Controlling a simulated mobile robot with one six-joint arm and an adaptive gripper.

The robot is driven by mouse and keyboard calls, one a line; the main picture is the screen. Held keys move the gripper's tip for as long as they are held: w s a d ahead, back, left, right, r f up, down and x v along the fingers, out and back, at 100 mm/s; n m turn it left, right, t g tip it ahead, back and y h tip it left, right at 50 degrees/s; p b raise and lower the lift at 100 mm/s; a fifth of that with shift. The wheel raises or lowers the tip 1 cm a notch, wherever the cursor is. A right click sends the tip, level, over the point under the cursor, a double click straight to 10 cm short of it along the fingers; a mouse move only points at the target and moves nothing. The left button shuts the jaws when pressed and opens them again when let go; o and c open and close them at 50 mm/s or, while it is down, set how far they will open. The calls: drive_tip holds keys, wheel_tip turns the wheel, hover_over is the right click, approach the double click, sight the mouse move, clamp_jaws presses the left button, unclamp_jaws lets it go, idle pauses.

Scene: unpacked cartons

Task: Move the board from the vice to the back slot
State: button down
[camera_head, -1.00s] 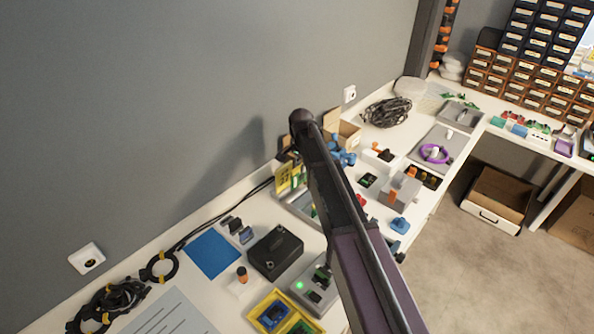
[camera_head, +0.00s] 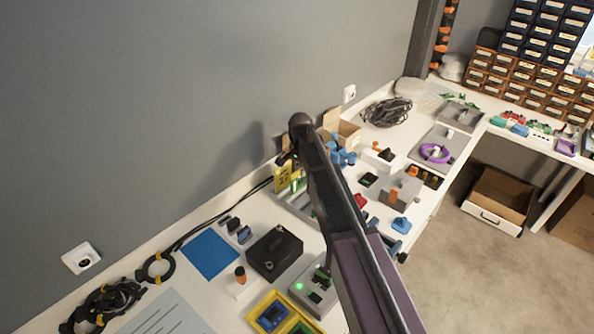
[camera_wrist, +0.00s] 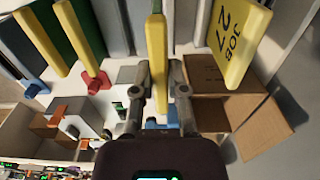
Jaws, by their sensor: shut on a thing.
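In the wrist view my gripper (camera_wrist: 158,78) is shut on a narrow yellow-edged board (camera_wrist: 157,40), seen edge-on between the two fingertips. In the head view my arm hides the gripper and the held board. A blue tool (camera_head: 342,154), perhaps the vice, shows just right of my arm's end. I cannot make out the back slot for certain.
A yellow JOB 27 card (camera_wrist: 232,40) and an open cardboard box (camera_wrist: 225,95) are close right of the gripper. The head view shows a black box (camera_head: 274,252), a grey unit with a green light (camera_head: 320,292), a yellow tray (camera_head: 262,302) and a grey wall behind.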

sight(300, 184)
drive_tip(key=shift+s+f+b, duration=0.1)
drive_tip(key=shift+f+b, duration=0.55)
drive_tip(key=shift+f, duration=0.3)
drive_tip(key=shift+f+b, duration=2.3)
drive_tip(key=c, duration=0.6)
unclamp_jaws()
